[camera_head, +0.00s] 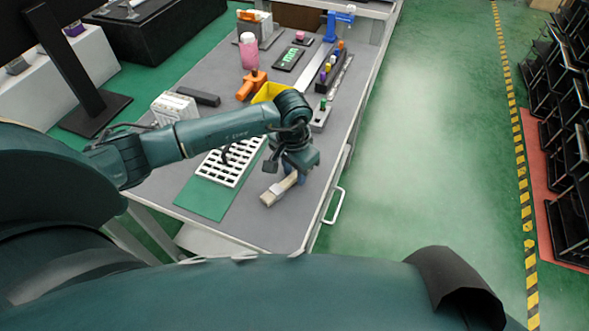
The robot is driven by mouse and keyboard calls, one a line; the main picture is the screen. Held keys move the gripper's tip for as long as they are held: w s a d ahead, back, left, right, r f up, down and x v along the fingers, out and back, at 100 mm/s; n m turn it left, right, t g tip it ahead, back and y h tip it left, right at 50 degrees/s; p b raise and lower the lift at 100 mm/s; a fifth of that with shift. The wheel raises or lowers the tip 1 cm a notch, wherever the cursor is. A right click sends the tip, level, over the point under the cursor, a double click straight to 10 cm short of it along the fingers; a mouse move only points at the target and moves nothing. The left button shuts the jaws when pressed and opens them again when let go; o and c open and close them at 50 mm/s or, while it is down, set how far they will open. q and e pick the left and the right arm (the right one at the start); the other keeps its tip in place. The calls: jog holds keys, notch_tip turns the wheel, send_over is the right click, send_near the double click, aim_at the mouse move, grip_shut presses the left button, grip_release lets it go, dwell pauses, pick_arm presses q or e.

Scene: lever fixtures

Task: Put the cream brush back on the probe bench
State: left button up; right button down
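The cream brush (279,189) is at the near right part of the grey probe bench (245,232), lying slantwise with its wider end toward the lower left. My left gripper (294,174) points down over the brush's upper right end and hides that end. The fingertips are mostly covered by the wrist, so I cannot tell whether they are closed on the brush or whether it touches the bench. My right gripper is not in view.
A white slotted rack (232,162) on a green mat (205,199) lies left of the brush. A yellow bin (268,92), an orange clamp-like part (251,84) and a pink bottle (248,51) stand farther back. The bench's near right corner is clear.

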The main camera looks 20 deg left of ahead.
aim_at(293, 176)
pick_arm(q)
jog(key=shift+o, duration=0.7)
jog(key=shift+r+p, duration=0.3)
jog(key=shift+p, duration=0.1)
notch_tip(293, 176, up, 12)
jog(key=b, duration=0.1)
jog(key=shift+s+f+b, duration=0.15)
jog(key=shift+s+b, duration=0.05)
jog(key=shift+b, duration=0.1)
